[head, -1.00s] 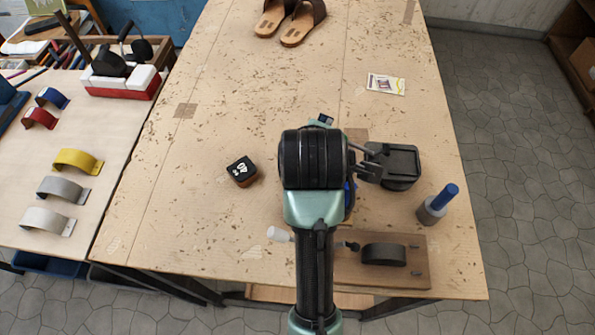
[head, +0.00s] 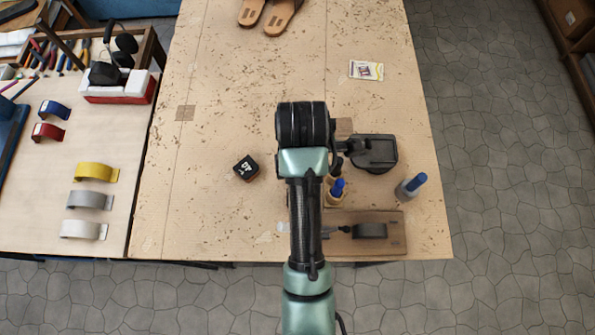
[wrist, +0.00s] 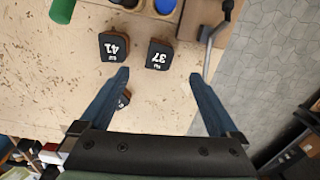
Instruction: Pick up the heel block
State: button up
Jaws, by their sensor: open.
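Dark heel blocks with white numbers lie on the bench. In the head view one block, marked 40 (head: 245,168), lies left of my arm. In the wrist view a block marked 41 (wrist: 114,47) and a block marked 37 (wrist: 159,54) lie ahead of my fingertips. A third block (wrist: 125,99) is partly hidden behind my left finger, and its number is not readable. My gripper (wrist: 160,75) is open with nothing between its fingers, above the bench. In the head view my arm hides the fingers.
A black pedestal tool (head: 373,153), a blue-topped bottle (head: 411,186) and a board (head: 390,245) are at the bench's right. Sandals (head: 268,14) and a card (head: 366,70) lie farther back. Coloured curved strips (head: 97,172) lie on the left table. Bench space around block 40 is clear.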

notch_tip(320, 180, down, 5)
jog(key=shift+d+f+p, duration=0.2)
jog(key=shift+f+p, duration=0.45)
jog(key=shift+f, duration=2.15)
jog(key=c, duration=1.5)
jog(key=shift+o, duration=0.2)
jog(key=shift+r, duration=0.1)
